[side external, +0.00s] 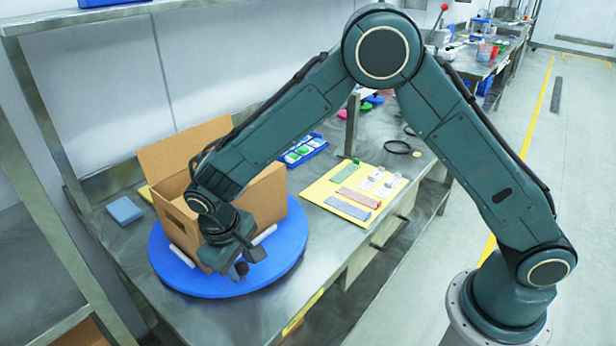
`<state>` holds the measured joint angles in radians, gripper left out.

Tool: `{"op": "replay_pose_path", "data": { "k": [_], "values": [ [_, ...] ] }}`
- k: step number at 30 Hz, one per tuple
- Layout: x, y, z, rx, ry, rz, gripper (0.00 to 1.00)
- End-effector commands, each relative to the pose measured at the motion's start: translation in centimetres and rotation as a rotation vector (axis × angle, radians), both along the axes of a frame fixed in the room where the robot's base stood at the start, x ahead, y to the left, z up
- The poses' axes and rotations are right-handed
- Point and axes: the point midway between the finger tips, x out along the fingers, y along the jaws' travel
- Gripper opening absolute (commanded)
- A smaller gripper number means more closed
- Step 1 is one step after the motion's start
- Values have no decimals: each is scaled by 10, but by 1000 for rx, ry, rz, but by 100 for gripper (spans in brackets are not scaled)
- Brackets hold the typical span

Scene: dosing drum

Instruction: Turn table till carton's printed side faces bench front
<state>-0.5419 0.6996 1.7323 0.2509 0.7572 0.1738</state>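An open brown cardboard carton (270,196) stands on a round blue turntable (288,262), with one flap raised at the back. White bars on the turntable lie beside the carton's base. My gripper (243,264) is low over the turntable's front part, close in front of the carton. A small dark round knob shows at the fingertips; I cannot tell whether the fingers touch or hold it. My wrist and forearm hide part of the carton. I cannot make out any print on its visible faces.
The turntable sits on a metal bench (325,228). A blue block (124,210) lies left of it. To the right are a yellow mat (318,190) with flat items and a blue tray (304,150) with small items. A shelf post stands at the left.

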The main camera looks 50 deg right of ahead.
Motion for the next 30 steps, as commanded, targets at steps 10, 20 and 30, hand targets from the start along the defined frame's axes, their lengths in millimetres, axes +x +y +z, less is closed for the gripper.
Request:
{"op": "replay_pose_path", "data": {
  "k": [10,20,30],
  "values": [
    [-1,10,49,0,-1,-2,35],
    [-3,19,95,0,-2,-3,35],
    [-9,5,135,20,-16,-13,35]
  ]
}}
